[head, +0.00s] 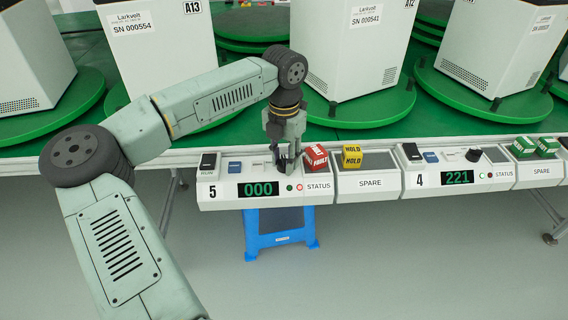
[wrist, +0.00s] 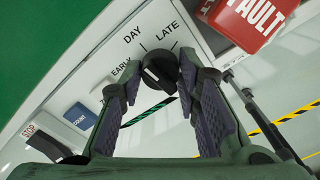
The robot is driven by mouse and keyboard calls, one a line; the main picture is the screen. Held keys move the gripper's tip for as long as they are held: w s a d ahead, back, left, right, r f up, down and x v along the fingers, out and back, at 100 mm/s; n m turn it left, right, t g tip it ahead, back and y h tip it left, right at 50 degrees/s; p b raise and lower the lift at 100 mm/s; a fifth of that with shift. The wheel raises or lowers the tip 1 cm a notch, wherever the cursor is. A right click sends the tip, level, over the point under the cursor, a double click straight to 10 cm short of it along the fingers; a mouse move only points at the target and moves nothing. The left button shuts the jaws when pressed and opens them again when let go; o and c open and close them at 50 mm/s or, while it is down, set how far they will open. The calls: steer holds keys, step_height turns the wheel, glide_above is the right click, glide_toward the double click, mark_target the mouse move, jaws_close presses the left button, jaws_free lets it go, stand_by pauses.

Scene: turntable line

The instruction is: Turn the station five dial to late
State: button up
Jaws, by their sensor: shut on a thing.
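The station five panel (head: 215,190) has a "000" display and stands at the front of the line in the head view. Its black dial (wrist: 158,72) shows in the wrist view, with EARLY, DAY and LATE printed around it. My gripper (head: 284,162) points down over the panel and hides the dial in the head view. In the wrist view my gripper's two fingers (wrist: 161,78) are closed on either side of the dial. I cannot tell clearly which mark the dial points to.
A red FAULT block (head: 316,158) sits just right of my gripper, also seen in the wrist view (wrist: 250,20). A yellow HOLD block (head: 352,159) is beside it. The station four panel (head: 410,180) is further right. White machines (head: 357,45) on green turntables stand behind.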

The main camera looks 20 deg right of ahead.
steer(key=m+b, duration=0.1)
steer(key=m, duration=0.2)
steer(key=shift+d+m, duration=0.1)
steer(key=shift+m, duration=0.3)
steer(key=m+b, duration=0.1)
steer(key=m, duration=0.2)
steer(key=shift+m, duration=0.3)
steer(key=m, duration=0.4)
steer(key=shift+m, duration=2)
steer(key=o, duration=1.2)
steer(key=shift+r, duration=0.1)
